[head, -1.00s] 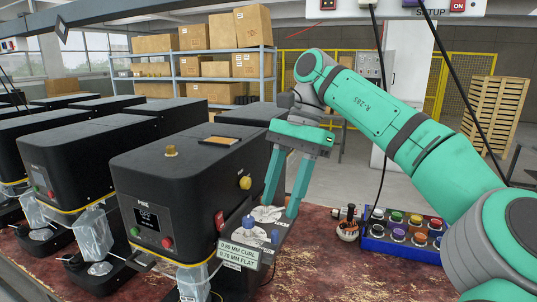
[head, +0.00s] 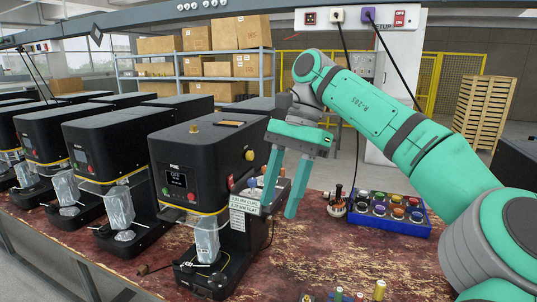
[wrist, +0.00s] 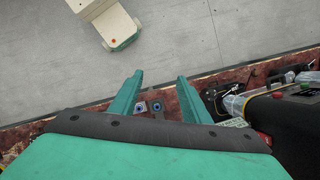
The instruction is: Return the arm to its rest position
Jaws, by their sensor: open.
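My gripper (head: 281,188) is at the end of my green arm, in the middle of the head view. Its two fingers are apart, point down and hold nothing. In the head view it shows in front of the nearest black seamer (head: 203,160), at that machine's right side. In the wrist view my gripper (wrist: 158,90) shows both fingers apart, with floor and the bench edge beyond them. A small grey part with blue round tops (wrist: 157,107) shows between the fingers, below them. I cannot tell the exact gap between fingers and machine.
Several black seamers stand in a row to the left on the worn red bench (head: 300,262). A blue tray of coloured jars (head: 388,213) and a small pot of tools (head: 337,205) stand to the right. Small pegs (head: 379,290) are at the near edge. Shelves with boxes stand behind.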

